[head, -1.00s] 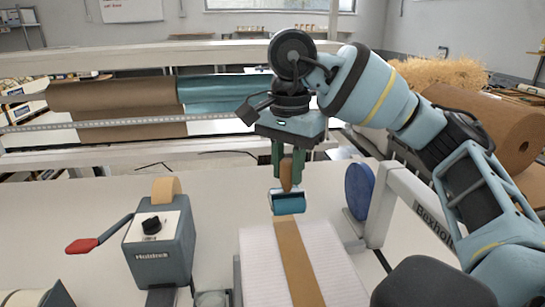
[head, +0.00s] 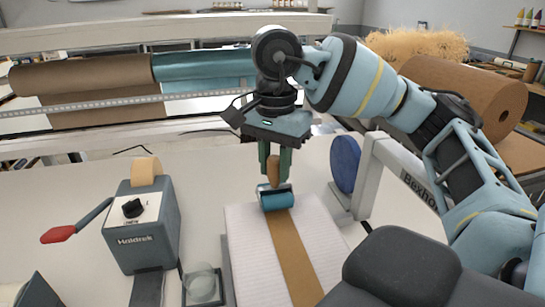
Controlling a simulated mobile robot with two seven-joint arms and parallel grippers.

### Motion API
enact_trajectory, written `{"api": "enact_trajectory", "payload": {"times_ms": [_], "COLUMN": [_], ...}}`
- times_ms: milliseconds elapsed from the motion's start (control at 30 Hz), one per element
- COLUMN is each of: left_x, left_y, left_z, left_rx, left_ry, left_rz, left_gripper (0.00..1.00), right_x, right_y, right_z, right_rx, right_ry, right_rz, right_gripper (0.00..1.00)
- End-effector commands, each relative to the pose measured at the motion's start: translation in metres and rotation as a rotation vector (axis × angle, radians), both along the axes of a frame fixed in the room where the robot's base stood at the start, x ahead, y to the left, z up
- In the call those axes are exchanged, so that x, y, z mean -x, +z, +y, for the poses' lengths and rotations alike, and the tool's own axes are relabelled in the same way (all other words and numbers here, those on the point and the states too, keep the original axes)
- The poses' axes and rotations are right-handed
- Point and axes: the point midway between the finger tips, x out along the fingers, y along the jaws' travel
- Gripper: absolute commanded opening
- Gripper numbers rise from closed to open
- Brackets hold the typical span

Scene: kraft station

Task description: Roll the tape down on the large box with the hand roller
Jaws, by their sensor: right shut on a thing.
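The large box (head: 245,240) lies on the table at the lower middle, pale with fine ribs on top. A strip of brown tape (head: 292,258) runs lengthwise along its top. My right gripper (head: 275,165) is shut on the wooden handle of the hand roller (head: 275,198). The roller has a blue cylinder and hangs below the fingers at the far end of the tape. The cylinder overlaps the tape's far end in the picture; I cannot tell whether it presses on it. My left gripper is not in view.
A grey tape dispenser (head: 146,225) with a red-handled lever (head: 58,234) stands left of the box. A small glass-topped item (head: 202,285) sits between them. A blue disc (head: 345,163) on a pale frame (head: 368,178) stands close right. Paper rolls (head: 85,75) hang behind.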

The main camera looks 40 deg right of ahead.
Motion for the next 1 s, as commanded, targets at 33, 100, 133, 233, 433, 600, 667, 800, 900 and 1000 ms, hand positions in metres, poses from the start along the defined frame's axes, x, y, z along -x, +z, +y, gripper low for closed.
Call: {"api": "enact_trajectory", "payload": {"times_ms": [33,100,133,233,433,600,667,800,900,1000], "left_x": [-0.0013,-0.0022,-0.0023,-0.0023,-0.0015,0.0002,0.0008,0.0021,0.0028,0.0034], "left_y": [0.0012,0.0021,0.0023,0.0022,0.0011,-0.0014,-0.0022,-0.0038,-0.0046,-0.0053], "left_z": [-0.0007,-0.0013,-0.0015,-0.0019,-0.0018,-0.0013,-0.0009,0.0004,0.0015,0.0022], "left_rx": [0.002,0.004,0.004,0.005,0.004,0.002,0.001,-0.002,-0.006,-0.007], "left_ry": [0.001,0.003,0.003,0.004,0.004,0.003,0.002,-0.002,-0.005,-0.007], "left_rz": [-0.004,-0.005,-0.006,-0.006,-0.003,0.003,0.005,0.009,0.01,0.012], "left_gripper": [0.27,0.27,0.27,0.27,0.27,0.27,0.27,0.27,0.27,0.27], "right_x": [0.0001,0.0001,0.0001,0.0001,0.0002,0.0001,0.0001,0.0001,0.0001,0.0], "right_y": [0.0005,0.0008,0.0009,0.001,0.0011,0.0008,0.0004,-0.0014,-0.0028,-0.004], "right_z": [0.0,0.0001,0.0001,0.0001,0.0002,0.0002,0.0002,0.0002,0.0002,0.0002], "right_rx": [-0.001,0.0,0.0,0.0,-0.001,-0.001,-0.001,-0.001,-0.001,-0.001], "right_ry": [0.0,0.0,0.0,0.0,0.0,0.0,0.0,0.0,0.0,0.0], "right_rz": [-0.002,-0.003,-0.003,-0.003,-0.003,-0.003,-0.002,-0.002,-0.002,-0.002], "right_gripper": [0.09,0.09,0.09,0.09,0.09,0.09,0.09,0.09,0.09,0.09]}}
